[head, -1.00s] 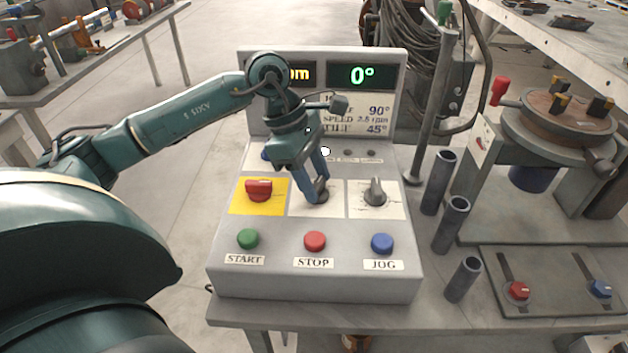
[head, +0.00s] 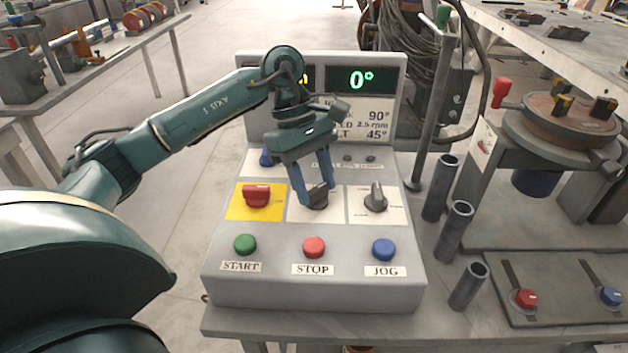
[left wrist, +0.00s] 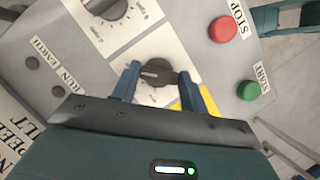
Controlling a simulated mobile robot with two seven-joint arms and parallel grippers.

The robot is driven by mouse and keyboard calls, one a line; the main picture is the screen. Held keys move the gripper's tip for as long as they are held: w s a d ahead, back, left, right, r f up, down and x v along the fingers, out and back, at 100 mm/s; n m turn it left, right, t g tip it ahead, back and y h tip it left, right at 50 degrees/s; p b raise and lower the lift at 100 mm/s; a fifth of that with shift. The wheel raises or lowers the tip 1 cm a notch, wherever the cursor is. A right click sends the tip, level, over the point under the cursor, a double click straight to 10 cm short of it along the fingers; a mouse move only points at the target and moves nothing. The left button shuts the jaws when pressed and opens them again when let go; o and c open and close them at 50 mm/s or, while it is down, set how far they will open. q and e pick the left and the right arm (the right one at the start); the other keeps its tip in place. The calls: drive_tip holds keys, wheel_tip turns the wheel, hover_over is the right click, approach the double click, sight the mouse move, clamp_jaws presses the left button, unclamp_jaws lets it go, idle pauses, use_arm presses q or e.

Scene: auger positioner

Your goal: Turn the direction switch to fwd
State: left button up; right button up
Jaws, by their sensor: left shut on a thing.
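The grey control box (head: 225,282) has a row of three rotary knobs. The middle dark knob (head: 317,197) sits on a white plate; which switch it is I cannot read in the head view. My left gripper (head: 317,203) is over this plate, its two blue fingers on either side of the knob and shut on it. The left wrist view shows the same knob (left wrist: 155,72) between the fingertips, its pointer line lying roughly across from finger to finger. The fingers and gripper body hide part of the plate's markings. My right gripper is not in view.
A red knob (head: 256,196) on a yellow plate is left of the gripper, a grey knob (head: 375,199) right. START (head: 245,244), STOP (head: 314,247) and JOG (head: 383,249) buttons are in front. Upright tubes (head: 453,228) stand right of the box. The display (head: 361,79) reads 0°.

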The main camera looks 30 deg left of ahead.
use_arm(q)
drive_tip(key=o, duration=1)
drive_tip(key=p+v, duration=0.1)
drive_tip(key=v, duration=1.2)
drive_tip(key=shift+r, duration=0.15)
